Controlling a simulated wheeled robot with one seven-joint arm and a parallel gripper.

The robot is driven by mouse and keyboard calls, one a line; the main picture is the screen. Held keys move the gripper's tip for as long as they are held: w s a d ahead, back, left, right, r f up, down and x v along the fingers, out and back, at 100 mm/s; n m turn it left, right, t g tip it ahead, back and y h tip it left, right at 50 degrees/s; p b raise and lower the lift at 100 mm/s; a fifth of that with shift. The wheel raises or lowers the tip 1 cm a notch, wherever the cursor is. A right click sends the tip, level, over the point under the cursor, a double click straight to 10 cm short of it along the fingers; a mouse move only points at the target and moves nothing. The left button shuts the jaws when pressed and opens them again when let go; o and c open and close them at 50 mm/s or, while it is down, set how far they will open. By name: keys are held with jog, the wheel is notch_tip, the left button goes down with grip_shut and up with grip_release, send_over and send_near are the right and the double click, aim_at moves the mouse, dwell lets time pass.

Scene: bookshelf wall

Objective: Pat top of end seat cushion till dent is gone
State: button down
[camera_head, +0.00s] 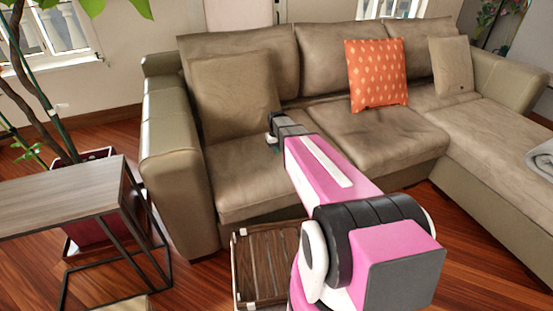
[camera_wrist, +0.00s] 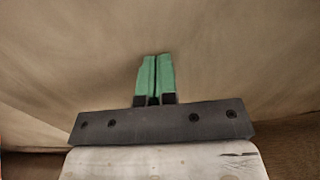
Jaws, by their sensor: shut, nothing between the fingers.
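The end seat cushion (camera_head: 237,182) is the brown leather seat at the left end of the sofa, next to the left armrest. My gripper (camera_head: 272,140) is over the back part of this cushion, in front of the beige throw pillow. In the wrist view, my gripper's green fingers (camera_wrist: 154,78) are closed together with nothing between them. They point at a smooth brown surface (camera_wrist: 230,60) that fills the view. I cannot tell whether the fingertips touch it. No clear dent shows, and my arm hides part of the cushion.
A beige throw pillow (camera_head: 233,95) leans on the left backrest. An orange patterned pillow (camera_head: 377,75) stands on the middle seat. A slatted wooden crate (camera_head: 266,265) is on the floor before the sofa. A side table (camera_head: 62,192) and a potted plant are at left.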

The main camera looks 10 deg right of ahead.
jog(key=shift+f, duration=0.75)
jog(key=shift+r, duration=1.35)
jog(key=shift+r, duration=1.5)
jog(key=shift+r, duration=0.1)
notch_tip(320, 180, up, 10)
jog(key=s+f+m, duration=0.1)
jog(key=s+f, duration=0.2)
jog(key=s, duration=0.9)
jog(key=s+f+m, duration=0.1)
jog(key=s+f, duration=0.2)
jog(key=s, duration=0.9)
jog(key=shift+s+f, duration=0.15)
jog(key=shift+f, duration=0.1)
jog(key=shift+d, duration=0.1)
